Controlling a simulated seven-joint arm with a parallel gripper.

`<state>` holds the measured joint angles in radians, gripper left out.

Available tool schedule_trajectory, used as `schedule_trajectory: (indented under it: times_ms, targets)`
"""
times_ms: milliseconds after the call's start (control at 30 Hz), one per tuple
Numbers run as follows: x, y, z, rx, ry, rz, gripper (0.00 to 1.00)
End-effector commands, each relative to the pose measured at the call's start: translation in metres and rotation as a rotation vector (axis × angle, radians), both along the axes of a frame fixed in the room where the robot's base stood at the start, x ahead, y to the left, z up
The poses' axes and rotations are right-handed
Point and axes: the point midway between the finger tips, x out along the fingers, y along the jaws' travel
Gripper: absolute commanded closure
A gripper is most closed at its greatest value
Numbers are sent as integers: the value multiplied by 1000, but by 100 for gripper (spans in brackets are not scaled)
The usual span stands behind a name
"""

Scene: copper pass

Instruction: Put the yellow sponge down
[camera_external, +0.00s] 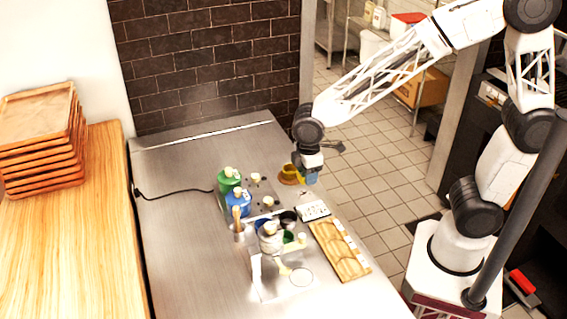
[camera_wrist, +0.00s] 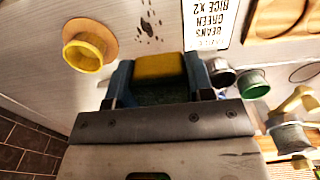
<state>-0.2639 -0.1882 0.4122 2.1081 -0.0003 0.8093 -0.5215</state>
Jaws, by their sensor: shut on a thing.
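My gripper (camera_wrist: 158,82) is shut on the yellow sponge (camera_wrist: 155,68), which sits between the two blue fingers in the wrist view. The sponge has a yellow face and a darker green part nearer the palm. In the external view my gripper (camera_external: 308,177) is low over the right edge of the steel counter (camera_external: 175,230). I cannot clearly make out the sponge there. Whether it touches the counter is unclear.
A yellow cup (camera_wrist: 88,52) on a round brown coaster (camera_wrist: 105,35) is close beside my gripper. A printed card (camera_external: 313,211), a wooden board (camera_external: 340,250), green bottle (camera_external: 229,181), blue bottle (camera_external: 238,203) and small pots crowd the counter. The counter's left side is mostly clear.

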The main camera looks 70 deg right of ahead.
Motion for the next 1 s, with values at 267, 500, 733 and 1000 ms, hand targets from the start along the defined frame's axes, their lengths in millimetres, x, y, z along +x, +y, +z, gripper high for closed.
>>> schedule_trajectory:
  times_ms: [267, 500, 733, 1000]
  targets:
    - [-54, -12, -12, -1, 1, 0, 78]
    - [-89, -20, -21, -1, 2, 0, 78]
    - [-98, -22, -24, -1, 1, 0, 78]
    - [-98, -22, -24, -1, 1, 0, 78]
